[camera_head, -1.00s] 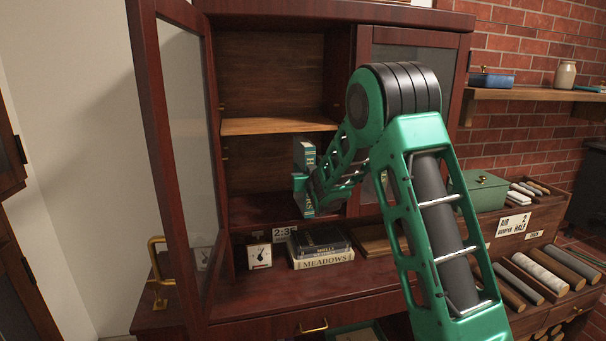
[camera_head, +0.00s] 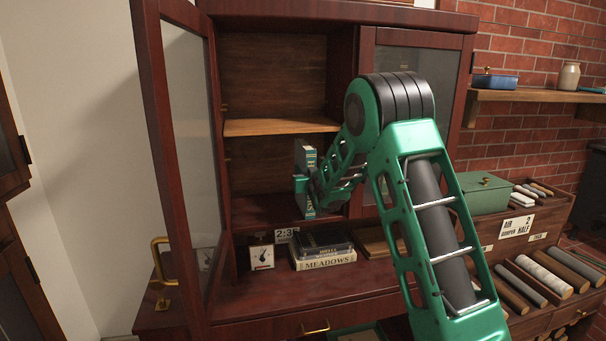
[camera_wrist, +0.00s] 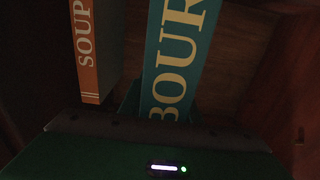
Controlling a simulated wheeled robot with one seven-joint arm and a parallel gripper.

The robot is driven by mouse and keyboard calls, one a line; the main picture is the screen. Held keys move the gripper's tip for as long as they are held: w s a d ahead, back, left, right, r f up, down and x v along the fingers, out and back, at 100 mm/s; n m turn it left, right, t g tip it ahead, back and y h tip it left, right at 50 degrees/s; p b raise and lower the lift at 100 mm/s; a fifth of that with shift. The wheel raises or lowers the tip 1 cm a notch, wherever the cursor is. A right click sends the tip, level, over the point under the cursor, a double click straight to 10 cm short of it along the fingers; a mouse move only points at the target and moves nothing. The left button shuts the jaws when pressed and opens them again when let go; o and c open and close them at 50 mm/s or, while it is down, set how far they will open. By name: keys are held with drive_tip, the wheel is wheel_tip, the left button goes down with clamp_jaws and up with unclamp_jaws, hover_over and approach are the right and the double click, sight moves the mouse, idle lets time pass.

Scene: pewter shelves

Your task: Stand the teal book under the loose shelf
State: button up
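The teal book (camera_head: 307,162) stands upright in the open left bay of the red-brown cabinet, below the loose wooden shelf (camera_head: 268,127). Its top is close to the shelf's right part. In the wrist view the teal book (camera_wrist: 182,50) fills the middle, with large pale letters ending in "BOUR". My gripper (camera_head: 305,184) is at the lower half of the book, with a green finger showing at its left side. Dark green finger parts flank the book in the wrist view, and the gripper looks shut on it. The book's lower end is partly hidden in the wrist view.
An orange book (camera_wrist: 98,50) marked "SOUP" stands left of the teal book. Stacked books (camera_head: 322,251) and a small dial (camera_head: 261,256) sit on the ledge in front. The open glass door (camera_head: 185,150) bounds the left; the bay's left part is clear.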

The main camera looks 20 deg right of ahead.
drive_tip(key=o, duration=0.4)
drive_tip(key=shift+r, duration=0.1)
drive_tip(key=shift+s, duration=0.15)
drive_tip(key=s, duration=0.3)
drive_tip(key=s+a, duration=0.1)
drive_tip(key=s, duration=0.6)
drive_tip(key=shift+s+a, duration=0.2)
drive_tip(key=shift+a, duration=0.05)
